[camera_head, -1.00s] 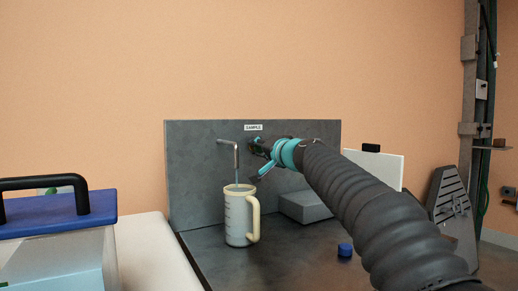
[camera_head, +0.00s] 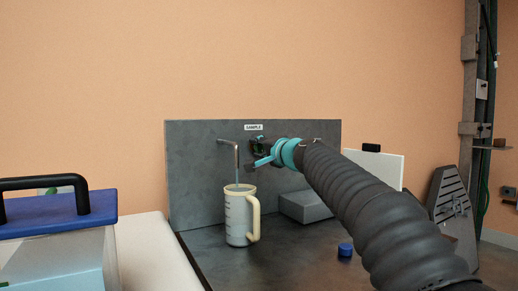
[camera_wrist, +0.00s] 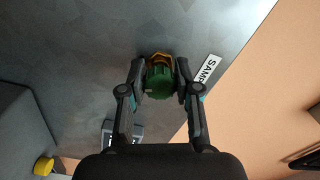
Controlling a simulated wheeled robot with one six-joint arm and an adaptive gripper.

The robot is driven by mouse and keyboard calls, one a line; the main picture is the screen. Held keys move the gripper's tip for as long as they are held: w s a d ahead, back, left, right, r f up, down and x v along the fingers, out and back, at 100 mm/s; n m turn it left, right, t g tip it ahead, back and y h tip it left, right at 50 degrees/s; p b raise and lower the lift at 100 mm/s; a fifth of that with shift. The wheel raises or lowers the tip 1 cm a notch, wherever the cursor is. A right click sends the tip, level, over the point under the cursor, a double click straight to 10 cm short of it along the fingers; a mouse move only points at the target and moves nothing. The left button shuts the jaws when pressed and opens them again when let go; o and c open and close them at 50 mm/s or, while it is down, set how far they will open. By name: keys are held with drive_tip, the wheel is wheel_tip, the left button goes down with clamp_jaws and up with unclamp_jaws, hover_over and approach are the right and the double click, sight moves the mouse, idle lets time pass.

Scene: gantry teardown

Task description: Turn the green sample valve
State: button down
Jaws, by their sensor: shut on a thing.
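The green sample valve (camera_wrist: 159,84) is a ribbed green knob with a brass-coloured part behind it, on the grey panel (camera_head: 200,165). It shows in the head view only as a small green patch (camera_head: 258,143) beneath the SAMPLE label (camera_head: 254,127). My gripper (camera_wrist: 160,77) has its two dark fingers closed on opposite sides of the knob. In the head view my gripper (camera_head: 263,153) is at the panel, right of the bent spout (camera_head: 236,152). A cream jug (camera_head: 238,217) stands upright below the spout, and a thin bluish line runs between them.
A grey block (camera_head: 305,207) and a blue cap (camera_head: 345,250) are on the dark bench (camera_head: 275,265), near my arm. A white board (camera_head: 385,168) stands behind my arm. A blue-lidded box (camera_head: 60,215) with a black handle is at the left.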

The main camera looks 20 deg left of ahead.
drive_tip(key=c, duration=0.8)
unclamp_jaws()
drive_tip(key=shift+s+d, duration=0.1)
drive_tip(key=v, duration=1.1)
drive_tip(key=shift+s+d, duration=0.25)
drive_tip(key=shift+d, duration=0.1)
